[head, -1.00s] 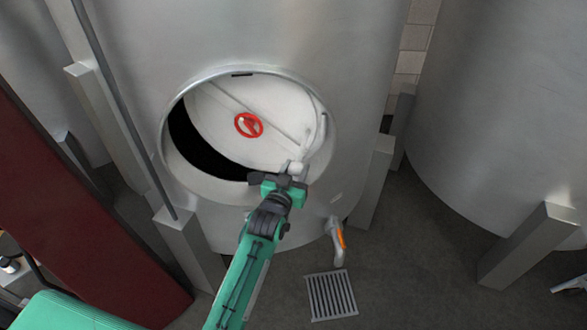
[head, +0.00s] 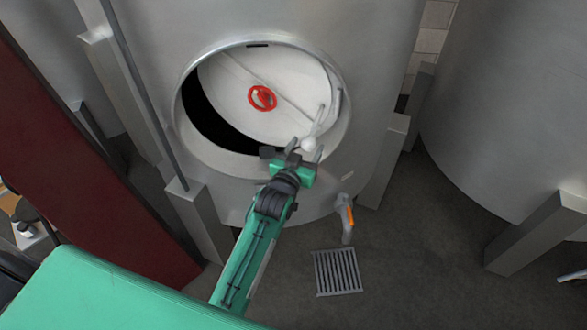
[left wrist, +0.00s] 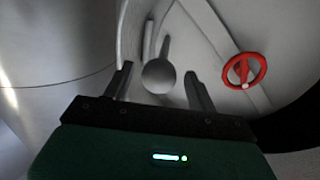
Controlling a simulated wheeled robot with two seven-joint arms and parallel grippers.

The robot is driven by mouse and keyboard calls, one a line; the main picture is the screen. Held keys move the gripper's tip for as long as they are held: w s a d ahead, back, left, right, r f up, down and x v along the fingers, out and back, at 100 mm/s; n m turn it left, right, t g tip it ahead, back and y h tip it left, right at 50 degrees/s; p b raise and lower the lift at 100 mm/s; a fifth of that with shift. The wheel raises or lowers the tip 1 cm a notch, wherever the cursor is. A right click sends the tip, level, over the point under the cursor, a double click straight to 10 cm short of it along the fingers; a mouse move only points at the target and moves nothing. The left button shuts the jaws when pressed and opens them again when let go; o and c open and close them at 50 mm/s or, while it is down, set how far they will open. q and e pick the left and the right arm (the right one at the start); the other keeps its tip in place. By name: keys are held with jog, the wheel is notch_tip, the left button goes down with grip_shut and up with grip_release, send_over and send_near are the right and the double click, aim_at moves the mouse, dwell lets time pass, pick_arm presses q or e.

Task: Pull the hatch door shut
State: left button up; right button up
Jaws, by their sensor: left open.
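The hatch door (head: 235,85) is a pale round plate with a red handwheel (head: 262,98), set in the round hatch opening of a steel tank. It stands ajar, with a dark gap along its left and lower left. A lever at the lower right ends in a pale ball knob (head: 308,144). My left gripper (head: 305,153) is open at the knob. In the left wrist view, the ball knob (left wrist: 158,76) appears between the two spread fingers (left wrist: 159,85); whether they touch it I cannot tell. The red handwheel (left wrist: 244,71) is to the right there. My right gripper is out of view.
The hatch's steel rim (head: 342,125) surrounds the door. A tap with an orange handle (head: 346,216) sticks out below right, above a floor drain grate (head: 338,272). Square tank legs (head: 198,220) flank the opening. A dark red panel (head: 85,165) stands at left.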

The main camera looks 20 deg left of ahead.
pick_arm(q)
jog(key=s+a+b, duration=0.1)
jog(key=s, duration=1.1)
jog(key=shift+b, duration=0.4)
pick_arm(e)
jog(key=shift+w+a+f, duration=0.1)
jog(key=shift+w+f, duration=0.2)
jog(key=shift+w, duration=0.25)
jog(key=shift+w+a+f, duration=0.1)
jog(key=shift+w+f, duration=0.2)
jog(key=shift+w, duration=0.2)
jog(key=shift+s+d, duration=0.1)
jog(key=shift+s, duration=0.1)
pick_arm(q)
jog(key=shift+r, duration=0.1)
